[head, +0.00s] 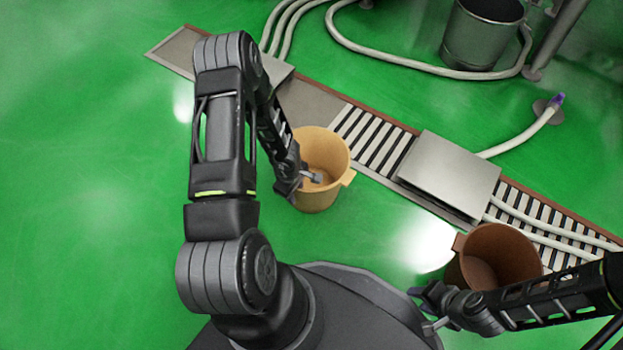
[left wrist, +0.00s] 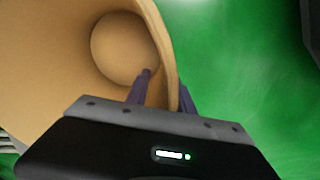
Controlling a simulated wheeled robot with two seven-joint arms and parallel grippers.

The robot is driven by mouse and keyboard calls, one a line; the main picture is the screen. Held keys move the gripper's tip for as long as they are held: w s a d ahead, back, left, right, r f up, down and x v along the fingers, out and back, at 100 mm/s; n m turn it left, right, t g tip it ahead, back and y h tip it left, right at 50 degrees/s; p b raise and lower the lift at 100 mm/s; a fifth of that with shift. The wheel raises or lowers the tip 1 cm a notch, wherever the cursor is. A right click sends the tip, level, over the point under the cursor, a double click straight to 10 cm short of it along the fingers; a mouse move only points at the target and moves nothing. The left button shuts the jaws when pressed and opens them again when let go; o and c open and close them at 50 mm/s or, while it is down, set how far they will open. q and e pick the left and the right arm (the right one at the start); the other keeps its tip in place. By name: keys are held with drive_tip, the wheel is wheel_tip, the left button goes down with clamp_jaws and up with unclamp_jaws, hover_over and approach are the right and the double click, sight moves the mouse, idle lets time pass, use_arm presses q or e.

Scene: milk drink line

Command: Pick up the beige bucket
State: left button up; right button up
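The beige bucket (head: 325,150) stands upright on the green floor beside the drain channel, a lug on its right rim. My left gripper (head: 305,182) is at its near left rim. In the left wrist view the bucket wall (left wrist: 155,30) runs between the two dark fingers (left wrist: 166,88), one inside and one outside. The fingers look apart, with a gap between the inner finger and the wall. The outer finger is partly hidden by the rim. My right gripper (head: 424,310) is open and empty, left of a brown bucket (head: 497,245).
The brown bucket stands near my right arm. A drain channel with slatted grates (head: 375,143) and a metal cover plate (head: 449,172) runs diagonally behind the buckets. Pale hoses and a metal vessel (head: 478,40) are at the back. The floor at left is clear.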

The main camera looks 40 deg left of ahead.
use_arm(q)
drive_tip(key=shift+c, duration=0.3)
clamp_jaws()
idle(0.3)
drive_tip(key=shift+r, duration=0.1)
idle(1.0)
